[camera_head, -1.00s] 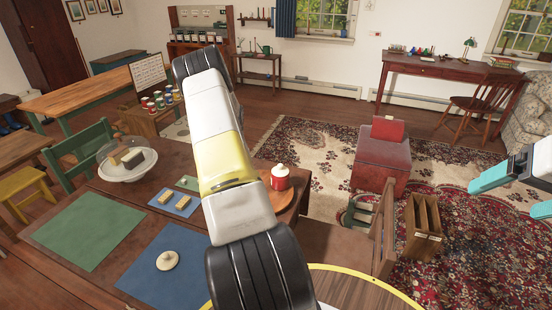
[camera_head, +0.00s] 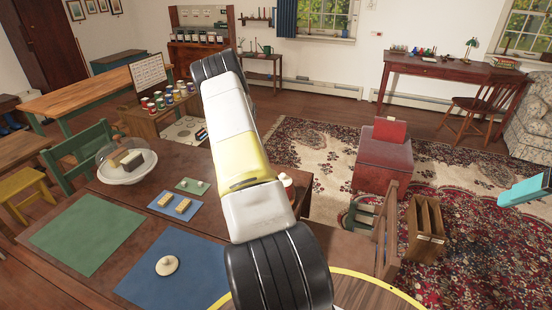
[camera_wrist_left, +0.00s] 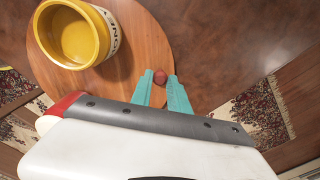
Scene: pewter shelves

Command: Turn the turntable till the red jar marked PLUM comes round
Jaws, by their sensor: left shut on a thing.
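In the left wrist view the turntable (camera_wrist_left: 128,75) is a round wooden disc. An open-topped yellow pot (camera_wrist_left: 80,35) stands on it, its dark lettering only partly readable. A small red knob (camera_wrist_left: 160,77) sits by the disc's rim. My left gripper (camera_wrist_left: 160,80) has its teal fingers on either side of this knob, shut on it. In the head view my left arm hides most of the turntable. A sliver of a white-lidded jar (camera_head: 286,180) shows at the arm's right edge; no label is visible. My right gripper (camera_head: 525,190) is partly cut off at the right edge.
The dark table carries a green mat (camera_head: 88,232), a blue mat (camera_head: 185,283) with a pale round object (camera_head: 167,265), and a glass-domed dish (camera_head: 127,178). Several small jars stand on a bench behind. A wooden chair and slotted box (camera_head: 426,228) stand right of the table.

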